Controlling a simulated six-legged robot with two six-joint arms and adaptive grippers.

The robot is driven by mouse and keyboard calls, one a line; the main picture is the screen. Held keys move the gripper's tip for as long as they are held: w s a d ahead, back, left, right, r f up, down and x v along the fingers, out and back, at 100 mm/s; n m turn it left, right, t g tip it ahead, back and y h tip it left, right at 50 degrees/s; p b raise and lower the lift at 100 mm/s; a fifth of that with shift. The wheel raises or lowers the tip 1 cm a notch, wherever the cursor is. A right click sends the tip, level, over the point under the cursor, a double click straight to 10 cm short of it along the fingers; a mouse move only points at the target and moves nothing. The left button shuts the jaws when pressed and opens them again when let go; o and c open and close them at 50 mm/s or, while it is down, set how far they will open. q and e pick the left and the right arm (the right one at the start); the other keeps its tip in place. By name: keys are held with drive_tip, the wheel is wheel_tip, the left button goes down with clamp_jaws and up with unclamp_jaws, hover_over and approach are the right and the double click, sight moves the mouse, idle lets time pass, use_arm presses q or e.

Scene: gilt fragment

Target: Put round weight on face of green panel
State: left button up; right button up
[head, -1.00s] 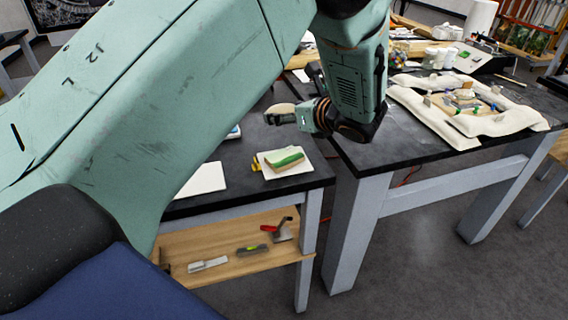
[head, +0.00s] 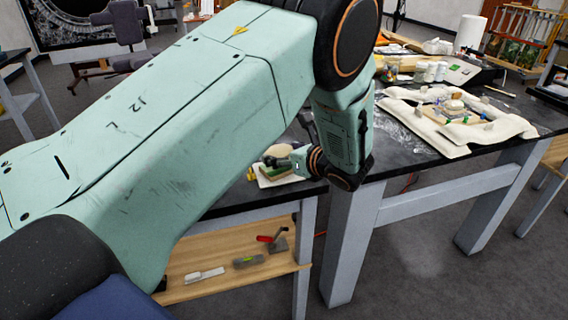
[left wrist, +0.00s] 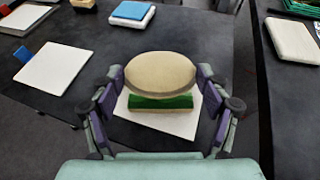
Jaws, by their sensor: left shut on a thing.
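The round weight (left wrist: 160,72) is a pale tan disc held between the fingers of my left gripper (left wrist: 160,80) in the left wrist view. It also shows in the head view (head: 277,151), just left of the gripper. The green panel (left wrist: 160,102) has a green face and tan edges. It lies on a white sheet (left wrist: 180,124) on the dark bench. The weight is over the panel and hides its far part in the left wrist view. I cannot tell whether they touch. In the head view the gripper partly covers the panel (head: 272,171).
A white board (left wrist: 55,75) and a blue-topped block (left wrist: 132,11) lie farther off on the bench. A pale block (left wrist: 293,42) is on the right. A wooden shelf (head: 220,282) below holds tools.

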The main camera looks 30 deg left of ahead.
sight(284, 170)
use_arm(q)
drive_tip(key=f, duration=0.2)
drive_tip(key=shift+a+f, duration=0.25)
drive_tip(key=shift+f, duration=0.1)
drive_tip(key=shift+w+f, duration=0.15)
drive_tip(key=shift+f, duration=0.05)
drive_tip(key=shift+d+r, duration=0.1)
drive_tip(key=shift+d, duration=0.1)
drive_tip(key=shift+s+b, duration=0.2)
drive_tip(key=shift+b, duration=0.2)
drive_tip(key=o, duration=1)
drive_tip(key=shift+f, duration=0.2)
drive_tip(key=o, duration=0.4)
drive_tip(key=shift+w, duration=0.15)
